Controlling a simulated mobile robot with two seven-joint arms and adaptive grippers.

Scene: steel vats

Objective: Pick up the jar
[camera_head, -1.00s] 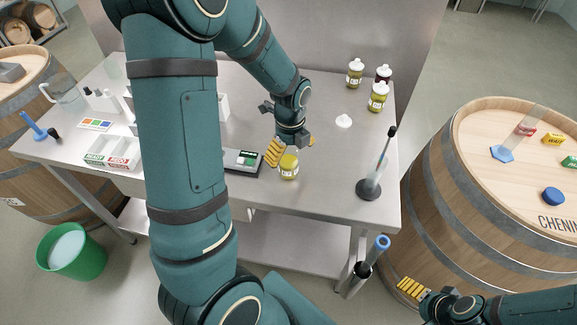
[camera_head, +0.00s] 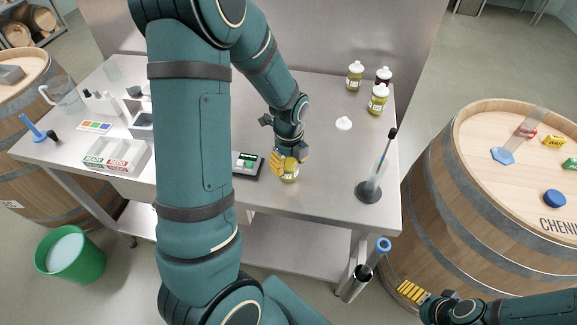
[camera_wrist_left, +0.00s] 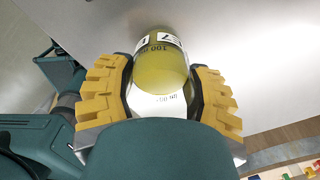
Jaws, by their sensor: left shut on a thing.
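The jar (camera_head: 290,174) has yellow-green contents and a white label, and it stands on the steel table (camera_head: 320,190) near its front edge. My left gripper (camera_head: 284,163) is around the jar from above, with its yellow fingers shut on it. In the left wrist view the jar (camera_wrist_left: 160,70) sits between the two yellow finger pads (camera_wrist_left: 163,95). My right gripper (camera_head: 412,292) is low at the bottom right, beside the barrel and away from the jar. Whether it is open or shut is unclear.
A small scale (camera_head: 247,165) stands just left of the jar. Several bottles (camera_head: 378,97) stand at the back right, near a white mound (camera_head: 344,123). A stand with a tube (camera_head: 370,189) is to the right. A barrel (camera_head: 480,200) stands beyond the table's right edge.

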